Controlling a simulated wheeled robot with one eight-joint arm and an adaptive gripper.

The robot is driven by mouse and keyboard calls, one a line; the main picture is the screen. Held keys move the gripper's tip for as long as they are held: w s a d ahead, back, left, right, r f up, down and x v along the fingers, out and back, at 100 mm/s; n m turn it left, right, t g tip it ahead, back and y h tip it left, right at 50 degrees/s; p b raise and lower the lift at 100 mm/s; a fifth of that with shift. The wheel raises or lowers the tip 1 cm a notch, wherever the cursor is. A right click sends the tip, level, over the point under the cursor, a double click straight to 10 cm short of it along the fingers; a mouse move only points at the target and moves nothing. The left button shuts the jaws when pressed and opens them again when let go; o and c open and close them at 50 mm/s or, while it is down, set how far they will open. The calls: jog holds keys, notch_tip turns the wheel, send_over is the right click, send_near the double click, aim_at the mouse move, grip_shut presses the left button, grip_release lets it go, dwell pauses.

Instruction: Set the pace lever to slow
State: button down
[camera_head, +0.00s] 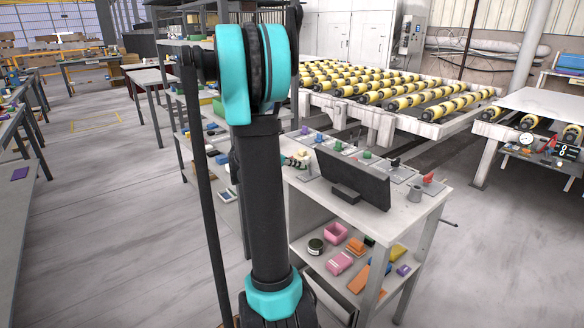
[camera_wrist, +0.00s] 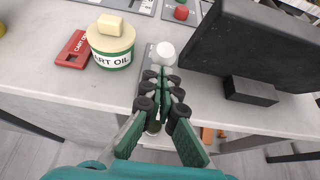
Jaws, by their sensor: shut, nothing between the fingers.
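In the wrist view a white round knob (camera_wrist: 165,53) stands on a grey plate at the bench's near edge. No label saying pace or slow is readable, so I cannot tell for sure that this is the pace lever. My gripper (camera_wrist: 165,77) is shut and empty, its fingertips right by the knob; I cannot tell whether they touch it. The fingers hide the near part of the plate and anything below the knob. In the head view my gripper (camera_head: 297,162) is small, at the left end of the bench, and the white knob is not clear.
A black panel (camera_head: 352,180) stands on the bench (camera_head: 427,200), close right of my gripper. Left of the knob are a cream-lidded oil tin (camera_wrist: 111,42) and a red block (camera_wrist: 73,50). A red knob (camera_wrist: 181,13) lies beyond. Several coloured items fill the shelf below.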

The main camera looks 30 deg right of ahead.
aim_at(307, 157)
dwell(0.4)
jog(key=shift+d+r+y, duration=0.25)
jog(key=shift+y, duration=0.05)
jog(key=shift+d+r, duration=0.1)
jog(key=shift+d+r+y, duration=0.5)
jog(key=shift+d+y, duration=0.25)
jog(key=shift+y, duration=0.25)
jog(key=d+y, duration=0.1)
jog(key=d+r+y, duration=0.1)
jog(key=d+y, duration=0.1)
jog(key=shift+w+y, duration=0.15)
jog(key=shift+y, duration=0.15)
jog(key=shift+w+d+r, duration=0.1)
jog(key=shift+d, duration=0.45)
